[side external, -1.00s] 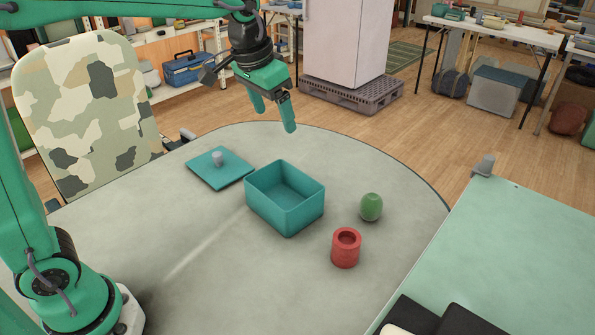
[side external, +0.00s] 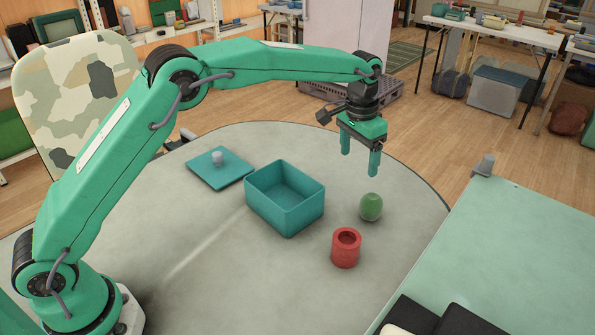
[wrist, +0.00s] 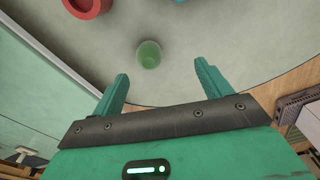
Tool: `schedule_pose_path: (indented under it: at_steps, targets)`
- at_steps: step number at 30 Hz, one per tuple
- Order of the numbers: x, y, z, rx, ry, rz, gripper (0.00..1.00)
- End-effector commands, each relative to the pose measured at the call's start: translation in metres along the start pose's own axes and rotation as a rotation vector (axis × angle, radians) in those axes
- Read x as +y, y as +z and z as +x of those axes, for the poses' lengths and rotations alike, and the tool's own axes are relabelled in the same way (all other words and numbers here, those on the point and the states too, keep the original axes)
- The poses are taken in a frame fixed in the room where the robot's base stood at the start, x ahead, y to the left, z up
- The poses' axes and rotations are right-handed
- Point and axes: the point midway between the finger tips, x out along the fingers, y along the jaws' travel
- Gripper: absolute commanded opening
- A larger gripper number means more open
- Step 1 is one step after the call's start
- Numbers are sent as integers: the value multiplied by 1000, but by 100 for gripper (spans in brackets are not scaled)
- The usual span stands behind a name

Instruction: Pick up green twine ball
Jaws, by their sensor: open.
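The green twine ball (side external: 371,207) stands on the grey round-edged table, right of the teal crate and behind the red spool. It also shows in the wrist view (wrist: 149,54), beyond my fingertips and roughly between them. My gripper (side external: 360,172) is open and empty, pointing down above the table. In the side view its fingertips are above and slightly left of the ball, not touching it. In the wrist view the two fingers of my gripper (wrist: 161,70) are spread apart.
An open teal crate (side external: 284,211) stands left of the ball. Its lid (side external: 205,176) with a grey knob lies farther left. A red hollow spool (side external: 346,249) stands in front of the ball. A pale green table (side external: 510,250) lies to the right. The front left of the grey table is clear.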

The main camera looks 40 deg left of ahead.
Motion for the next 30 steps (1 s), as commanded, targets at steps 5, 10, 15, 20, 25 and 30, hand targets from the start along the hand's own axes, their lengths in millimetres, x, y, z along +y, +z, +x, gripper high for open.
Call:
schedule_pose_path:
  at_steps: [5, 10, 15, 20, 25, 30]
  targets:
    - [15, -17, 41, -38, 2, 27, 77]
    - [26, -25, 67, -61, 3, 44, 77]
    - [30, -28, 78, -70, 3, 51, 77]
    - [30, -28, 80, -72, 3, 52, 77]
    - [30, -27, 88, -74, 3, 52, 77]
    - [30, -26, 101, -73, 3, 52, 77]
